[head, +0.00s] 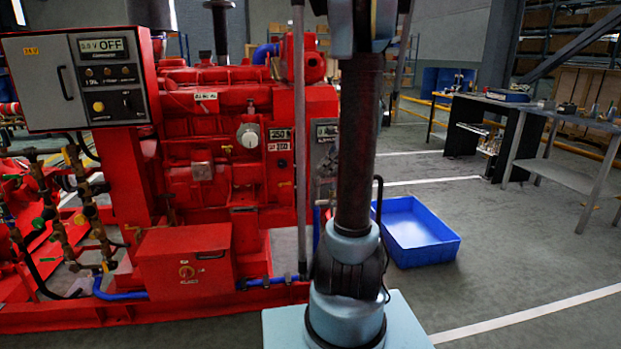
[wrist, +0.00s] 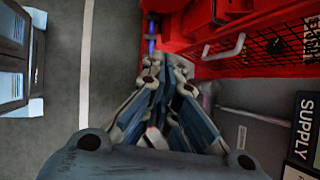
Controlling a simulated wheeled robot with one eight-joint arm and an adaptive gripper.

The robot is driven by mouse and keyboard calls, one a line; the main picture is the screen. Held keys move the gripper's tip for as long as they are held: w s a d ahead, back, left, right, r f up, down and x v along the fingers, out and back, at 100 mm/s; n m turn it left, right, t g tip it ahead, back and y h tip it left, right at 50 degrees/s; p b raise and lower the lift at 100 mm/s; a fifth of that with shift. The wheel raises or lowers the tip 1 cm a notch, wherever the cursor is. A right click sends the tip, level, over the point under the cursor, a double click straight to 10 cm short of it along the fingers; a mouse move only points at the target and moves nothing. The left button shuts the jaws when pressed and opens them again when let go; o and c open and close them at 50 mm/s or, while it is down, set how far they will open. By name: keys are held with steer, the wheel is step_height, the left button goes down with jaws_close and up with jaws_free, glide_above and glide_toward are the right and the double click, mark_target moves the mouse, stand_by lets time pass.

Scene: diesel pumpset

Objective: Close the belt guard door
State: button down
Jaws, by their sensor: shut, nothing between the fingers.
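In the wrist view, a red panel with dark mesh (wrist: 265,46), which looks like the belt guard door, is at the upper right. A pale bar handle (wrist: 224,49) is on its left part. I cannot tell how far the door stands open. My gripper (wrist: 166,66) is shut and empty, left of and below the handle in the picture, apart from it as far as I can see. In the head view, the red diesel pumpset (head: 215,140) stands left of centre. My arm column hides part of its right side, and neither the door nor my gripper can be made out there.
A grey control panel (head: 85,80) stands at the pumpset's left. A blue tray (head: 415,232) lies on the floor right of my column. Workbenches (head: 500,108) stand farther right. The wrist view shows a SUPPLY sign (wrist: 306,128) at lower right. Floor at front right is clear.

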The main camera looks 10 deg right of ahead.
steer(key=w+d+f+m+t+y, duration=0.1)
steer(key=w+d+f+m+y, duration=0.1)
steer(key=w+d+m, duration=0.45)
steer(key=shift+n, duration=0.65)
steer(key=shift+w+a+f, duration=1.2)
steer(key=shift+w+a, duration=0.05)
steer(key=shift+a, duration=0.25)
steer(key=shift+w+a+f, duration=1.2)
steer(key=shift+w+a, duration=0.05)
steer(key=shift+a, duration=0.2)
steer(key=shift+w+a+f, duration=1.2)
steer(key=shift+w+a, duration=0.05)
steer(key=shift+a, duration=0.25)
